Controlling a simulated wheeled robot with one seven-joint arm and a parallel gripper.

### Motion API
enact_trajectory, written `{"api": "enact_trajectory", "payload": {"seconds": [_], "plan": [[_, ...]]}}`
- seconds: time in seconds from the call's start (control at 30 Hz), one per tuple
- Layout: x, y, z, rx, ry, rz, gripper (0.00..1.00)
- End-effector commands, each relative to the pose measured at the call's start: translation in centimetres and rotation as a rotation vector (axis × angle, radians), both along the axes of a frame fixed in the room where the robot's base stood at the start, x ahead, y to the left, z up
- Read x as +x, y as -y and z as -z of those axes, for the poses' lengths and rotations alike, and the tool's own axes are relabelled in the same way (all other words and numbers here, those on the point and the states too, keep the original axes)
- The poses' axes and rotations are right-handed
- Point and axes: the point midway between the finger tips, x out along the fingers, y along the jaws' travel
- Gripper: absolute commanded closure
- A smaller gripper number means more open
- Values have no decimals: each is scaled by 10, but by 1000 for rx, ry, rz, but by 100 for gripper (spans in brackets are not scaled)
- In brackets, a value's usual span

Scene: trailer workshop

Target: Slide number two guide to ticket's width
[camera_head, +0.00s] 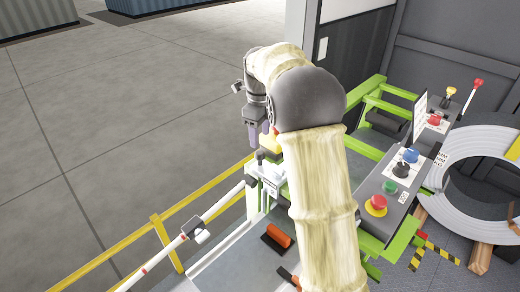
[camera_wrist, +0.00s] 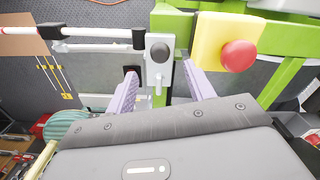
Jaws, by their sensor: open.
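My gripper (camera_wrist: 160,74) is open, its two purple fingers apart on either side of a grey block with a black knob (camera_wrist: 158,51). I cannot tell whether they touch it. A white rod (camera_wrist: 80,31) with black collars runs left from this block, with a thinner rod below it. In the head view my gripper (camera_head: 259,134) points down above the machine's end, where a white rod (camera_head: 163,253) carries a white-and-black slider (camera_head: 196,229). No number is readable, so I cannot tell which part is guide two. A white card (camera_head: 419,115) stands by the panel; whether it is the ticket is unclear.
A yellow box with a red button (camera_wrist: 238,55) is close right of my fingers, beside green frame bars (camera_wrist: 285,78). A control panel (camera_head: 398,180) and a grey ring (camera_head: 454,201) lie to the right. Orange-handled parts (camera_head: 278,235) lie on the bed. A yellow rail (camera_head: 100,262) borders open floor.

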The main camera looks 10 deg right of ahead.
Motion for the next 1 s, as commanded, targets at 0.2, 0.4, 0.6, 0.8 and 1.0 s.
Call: {"api": "enact_trajectory", "payload": {"seconds": [0.2, 0.4, 0.6, 0.8, 1.0], "plan": [[-1, 1, 38, 0, -5, 2, 47], [0, 0, 62, 0, -1, 1, 47], [0, 0, 67, 0, 0, 0, 47], [0, 0, 67, 0, 0, 0, 58], [0, 0, 67, 0, 0, 0, 98]]}}
